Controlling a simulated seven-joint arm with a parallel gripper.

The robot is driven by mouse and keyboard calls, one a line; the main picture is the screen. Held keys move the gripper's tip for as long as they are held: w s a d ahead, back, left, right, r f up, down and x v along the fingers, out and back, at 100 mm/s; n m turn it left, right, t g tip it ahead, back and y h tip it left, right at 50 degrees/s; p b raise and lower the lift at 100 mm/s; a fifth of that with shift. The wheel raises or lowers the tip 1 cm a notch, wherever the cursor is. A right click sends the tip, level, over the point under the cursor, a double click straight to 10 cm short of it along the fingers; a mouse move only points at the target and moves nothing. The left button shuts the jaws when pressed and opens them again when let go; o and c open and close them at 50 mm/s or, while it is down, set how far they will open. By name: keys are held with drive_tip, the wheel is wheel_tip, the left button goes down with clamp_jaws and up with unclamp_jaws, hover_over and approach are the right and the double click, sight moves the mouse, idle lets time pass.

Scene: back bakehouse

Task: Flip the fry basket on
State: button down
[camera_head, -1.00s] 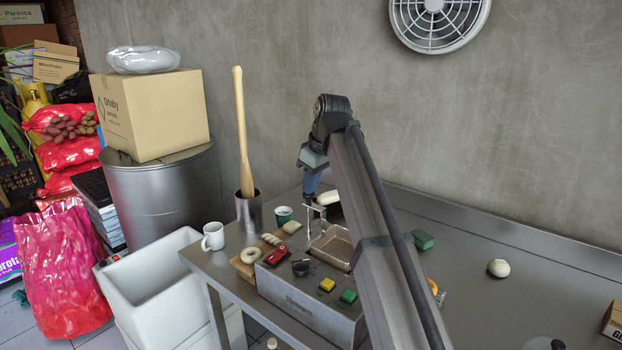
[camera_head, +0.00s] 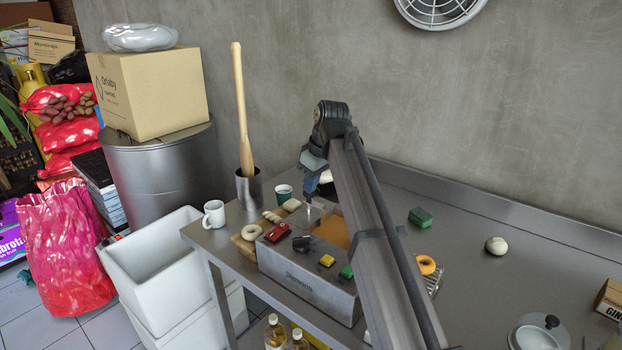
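The grey metal fryer (camera_head: 305,285) stands on the steel table, partly behind my arm. Its top carries a red switch (camera_head: 277,233), a black knob (camera_head: 301,243), a yellow button (camera_head: 327,260) and a green button (camera_head: 346,271). A tan surface (camera_head: 333,232) shows in the fryer's opening; I cannot make out the wire basket there. My gripper (camera_head: 308,198) points down at the far left edge of the opening. Its fingers are small and partly hidden, so I cannot tell whether they are open or hold anything.
Right are a green block (camera_head: 420,217) and a round bun (camera_head: 496,246) with free table between.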

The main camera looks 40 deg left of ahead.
drive_tip(key=shift+d+f, duration=0.1)
drive_tip(key=shift+f, duration=0.2)
drive_tip(key=shift+r, duration=0.55)
drive_tip(key=a+v, duration=0.1)
drive_tip(key=v, duration=1.2)
drive_tip(key=shift+r, duration=0.35)
